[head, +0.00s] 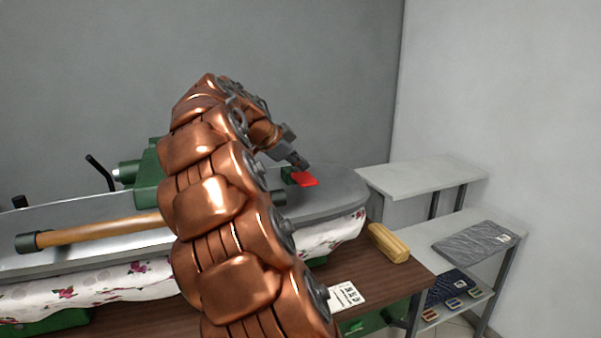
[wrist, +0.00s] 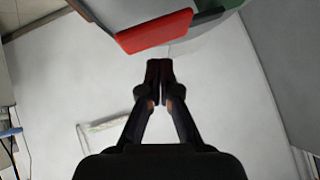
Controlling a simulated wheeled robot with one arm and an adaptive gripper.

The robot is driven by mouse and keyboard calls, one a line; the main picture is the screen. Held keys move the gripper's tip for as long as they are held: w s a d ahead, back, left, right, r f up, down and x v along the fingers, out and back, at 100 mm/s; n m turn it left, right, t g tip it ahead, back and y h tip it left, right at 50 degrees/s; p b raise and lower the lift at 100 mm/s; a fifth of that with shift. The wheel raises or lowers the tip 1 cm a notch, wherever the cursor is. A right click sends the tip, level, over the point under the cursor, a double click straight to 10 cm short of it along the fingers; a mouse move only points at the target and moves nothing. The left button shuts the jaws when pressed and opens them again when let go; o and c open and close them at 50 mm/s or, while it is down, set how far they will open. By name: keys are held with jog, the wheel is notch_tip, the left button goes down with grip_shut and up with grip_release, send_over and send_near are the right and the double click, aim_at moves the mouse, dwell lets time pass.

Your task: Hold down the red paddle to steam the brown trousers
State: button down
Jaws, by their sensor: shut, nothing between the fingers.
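The red paddle (head: 304,180) sticks out from the right end of the press's grey upper plate (head: 340,190), on a small green mount. My gripper (head: 301,164) is just above the paddle in the head view, fingers together and empty. In the wrist view the red paddle (wrist: 155,32) lies beyond my shut fingertips (wrist: 160,66), with a small gap in the picture; whether they touch is unclear. The press looks lowered onto a white floral pad (head: 335,233). I see no brown trousers; my arm covers part of the press.
A wooden-gripped bar (head: 100,230) runs along the press front. The brown table (head: 385,277) holds a yellow ribbed block (head: 389,243) and a printed card (head: 345,296). A grey shelf unit (head: 425,178) with folded grey cloth (head: 473,240) stands at the right. Open space lies above the press.

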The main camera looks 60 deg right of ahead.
jog(key=w+d+b+v, duration=0.1)
jog(key=v, duration=0.9)
jog(key=shift+a+r, duration=0.2)
jog(key=shift+r, duration=0.3)
